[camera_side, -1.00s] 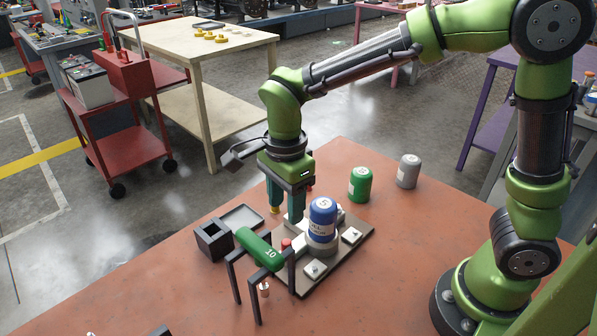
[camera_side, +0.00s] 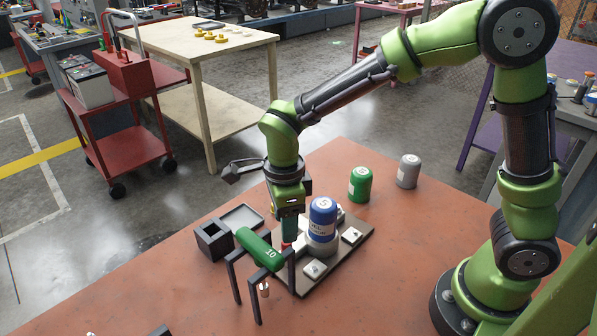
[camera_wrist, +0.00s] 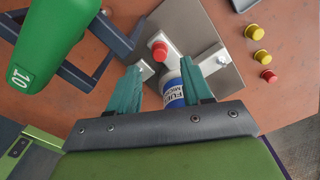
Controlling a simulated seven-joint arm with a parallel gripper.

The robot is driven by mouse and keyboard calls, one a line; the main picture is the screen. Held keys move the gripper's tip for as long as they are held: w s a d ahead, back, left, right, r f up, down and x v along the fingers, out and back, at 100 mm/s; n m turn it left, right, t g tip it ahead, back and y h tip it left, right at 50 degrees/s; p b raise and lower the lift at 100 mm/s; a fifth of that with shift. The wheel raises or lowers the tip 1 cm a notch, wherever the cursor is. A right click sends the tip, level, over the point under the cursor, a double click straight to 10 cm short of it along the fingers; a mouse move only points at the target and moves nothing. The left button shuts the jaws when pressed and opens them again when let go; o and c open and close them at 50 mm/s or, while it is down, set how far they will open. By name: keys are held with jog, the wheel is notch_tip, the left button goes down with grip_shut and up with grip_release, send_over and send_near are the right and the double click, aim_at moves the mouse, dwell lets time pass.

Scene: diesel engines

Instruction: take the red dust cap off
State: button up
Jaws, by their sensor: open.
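A red dust cap (camera_wrist: 160,50) sits on a pale metal bracket on the grey base plate (camera_wrist: 208,25). In the side view only a bit of the cap (camera_side: 286,245) shows, just below my fingertips. My gripper (camera_side: 290,238) points down over the plate, beside the blue fuel filter (camera_side: 322,212). In the wrist view the gripper (camera_wrist: 162,72) is open, its teal fingers apart, with the cap just beyond the gap between their tips. I cannot tell whether either finger touches the cap. The filter (camera_wrist: 173,92) partly shows between the fingers.
A green cylinder (camera_side: 258,248) rests on a black stand (camera_side: 237,283) close to the left of my gripper. Loose yellow caps (camera_wrist: 254,31) and another red cap (camera_wrist: 269,76) lie on the table. A black box (camera_side: 213,240), grey tray (camera_side: 243,217), green can (camera_side: 360,184) and grey can (camera_side: 408,171) stand around.

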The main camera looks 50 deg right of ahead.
aim_at(287, 245)
jog(key=shift+f, duration=2.6)
grip_shut()
